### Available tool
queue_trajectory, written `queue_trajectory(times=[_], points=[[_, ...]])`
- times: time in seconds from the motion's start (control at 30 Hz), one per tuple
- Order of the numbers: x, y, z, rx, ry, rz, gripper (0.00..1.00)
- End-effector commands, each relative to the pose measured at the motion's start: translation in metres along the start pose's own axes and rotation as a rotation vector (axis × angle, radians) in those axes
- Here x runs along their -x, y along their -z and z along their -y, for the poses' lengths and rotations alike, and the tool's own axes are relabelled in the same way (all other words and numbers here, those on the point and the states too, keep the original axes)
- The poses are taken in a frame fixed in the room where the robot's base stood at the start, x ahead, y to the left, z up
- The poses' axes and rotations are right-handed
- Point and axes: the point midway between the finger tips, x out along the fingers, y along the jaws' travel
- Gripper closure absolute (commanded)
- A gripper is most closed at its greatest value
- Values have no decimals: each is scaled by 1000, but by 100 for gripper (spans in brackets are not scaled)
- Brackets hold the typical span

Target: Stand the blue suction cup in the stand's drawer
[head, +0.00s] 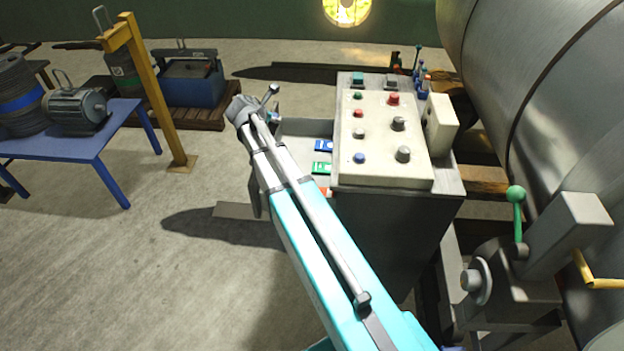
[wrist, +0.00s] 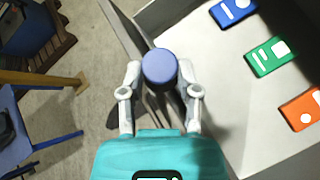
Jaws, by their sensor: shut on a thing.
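My gripper (wrist: 160,72) is shut on the blue suction cup (wrist: 159,66), seen end-on as a round blue top between the two fingers in the wrist view. The cup overlaps the left wall of the stand's open drawer (wrist: 215,75) in that view; its height above the drawer and its lower end cannot be told. The drawer also shows in the head view (head: 300,127), on the left side of the grey stand (head: 385,215). In the head view my arm covers part of the drawer, and the grip itself is not clear.
Blue (wrist: 235,10), green (wrist: 270,56) and orange (wrist: 302,110) cards lie along the drawer's right side; its left part looks bare. A control panel (head: 380,140) tops the stand. A large metal cylinder (head: 560,90) stands right; a blue table (head: 85,145) stands left.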

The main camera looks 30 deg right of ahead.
Motion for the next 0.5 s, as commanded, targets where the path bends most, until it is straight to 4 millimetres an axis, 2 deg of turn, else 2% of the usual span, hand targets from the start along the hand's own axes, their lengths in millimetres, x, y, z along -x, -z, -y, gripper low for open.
queue_trajectory(times=[0.03,0.2,0.33,0.5], points=[[-18,3,12,41,-3,2,97],[-52,-4,35,183,-29,9,97],[-71,-9,49,263,-47,17,97],[-82,-14,58,320,-62,24,97]])
